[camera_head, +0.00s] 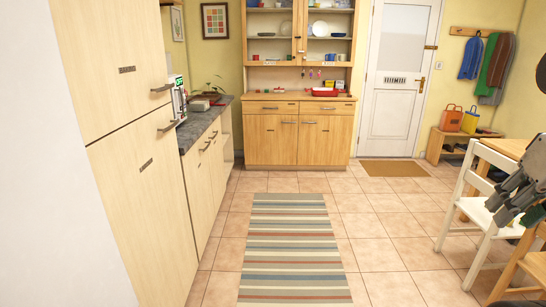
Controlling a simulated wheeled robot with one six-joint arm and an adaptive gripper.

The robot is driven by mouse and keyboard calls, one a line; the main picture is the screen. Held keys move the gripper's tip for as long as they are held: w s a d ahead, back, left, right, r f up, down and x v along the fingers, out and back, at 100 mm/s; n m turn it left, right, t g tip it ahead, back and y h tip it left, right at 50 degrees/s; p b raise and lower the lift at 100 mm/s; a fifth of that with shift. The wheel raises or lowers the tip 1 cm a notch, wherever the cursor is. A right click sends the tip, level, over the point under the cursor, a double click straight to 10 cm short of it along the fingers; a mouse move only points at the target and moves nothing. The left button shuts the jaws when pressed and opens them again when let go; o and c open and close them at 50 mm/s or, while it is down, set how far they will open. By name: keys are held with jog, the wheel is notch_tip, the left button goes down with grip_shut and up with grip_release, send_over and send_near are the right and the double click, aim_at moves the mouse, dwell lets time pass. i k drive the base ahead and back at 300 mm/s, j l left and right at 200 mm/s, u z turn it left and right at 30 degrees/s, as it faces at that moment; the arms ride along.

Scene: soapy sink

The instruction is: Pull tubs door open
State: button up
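A tall pale wood cabinet on the left has an upper door (115,50) and a lower door (150,190), both closed. Each has a metal handle near its right edge and a small dark label, too small to read. The low counter unit (205,185) beyond it has closed fronts with bar handles. The hutch's lower cabinet doors (271,139) at the back are also closed, with tiny unreadable labels. I cannot tell which door is marked tubs. My gripper (499,208) is at the right edge, in front of a white chair, far from all these doors. Its finger opening is unclear.
A striped rug (290,250) lies on the open tiled floor in the middle. A white door (398,80) with a brown mat (393,169) and a shoe bench (455,143) stand at the back.

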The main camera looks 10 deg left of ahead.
aim_at(196, 166)
jog(key=i+u, duration=0.75)
jog(key=i+l+u, duration=0.2)
jog(key=i+u, duration=0.2)
